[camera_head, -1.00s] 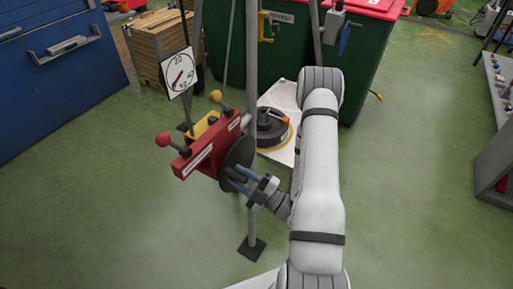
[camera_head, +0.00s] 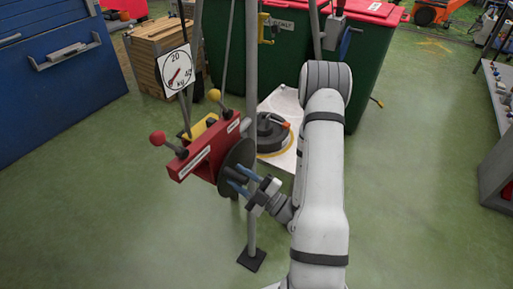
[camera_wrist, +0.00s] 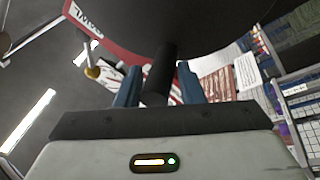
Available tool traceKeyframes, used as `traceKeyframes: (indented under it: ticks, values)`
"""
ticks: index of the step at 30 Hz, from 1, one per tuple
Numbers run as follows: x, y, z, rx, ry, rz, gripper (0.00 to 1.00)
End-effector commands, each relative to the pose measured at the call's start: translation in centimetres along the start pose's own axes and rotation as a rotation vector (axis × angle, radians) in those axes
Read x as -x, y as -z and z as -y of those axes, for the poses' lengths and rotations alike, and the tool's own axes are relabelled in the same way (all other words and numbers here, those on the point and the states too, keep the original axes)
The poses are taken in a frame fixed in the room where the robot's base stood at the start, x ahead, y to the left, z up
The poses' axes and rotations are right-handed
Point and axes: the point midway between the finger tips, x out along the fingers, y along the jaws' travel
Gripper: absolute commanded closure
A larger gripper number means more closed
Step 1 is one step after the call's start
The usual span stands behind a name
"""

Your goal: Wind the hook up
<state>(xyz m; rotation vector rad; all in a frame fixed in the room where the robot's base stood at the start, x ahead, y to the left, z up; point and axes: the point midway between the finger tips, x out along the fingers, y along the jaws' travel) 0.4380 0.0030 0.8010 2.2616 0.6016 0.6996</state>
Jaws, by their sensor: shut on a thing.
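A red winch (camera_head: 203,158) with a dark round disc (camera_head: 240,160) on its right side is mounted by a grey pole. A black crank handle (camera_wrist: 160,78) sticks out from the disc towards the wrist camera. My gripper (camera_head: 238,181) has its blue fingers on either side of this handle and is shut on it; the gripper also shows in the wrist view (camera_wrist: 159,85). The winch's levers have a red knob (camera_head: 157,138) and a yellow knob (camera_head: 214,95). I cannot make out the hook with certainty; a small yellow fitting (camera_head: 264,28) hangs near the bins.
A round kg dial (camera_head: 177,71) hangs above the winch. A dark round weight (camera_head: 270,132) sits on a white board (camera_head: 282,160) behind the pole. Green bins (camera_head: 361,75), a wooden stack (camera_head: 148,55) and a blue cabinet (camera_head: 55,90) stand behind. The front-left floor is clear.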

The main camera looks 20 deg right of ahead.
Motion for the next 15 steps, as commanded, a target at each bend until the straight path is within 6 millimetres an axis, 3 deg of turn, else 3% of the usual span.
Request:
traceKeyframes:
  ticks: [15]
  values:
    - [-0.6,-0.5,-3.0,-0.278,-0.064,0.071,1.00]
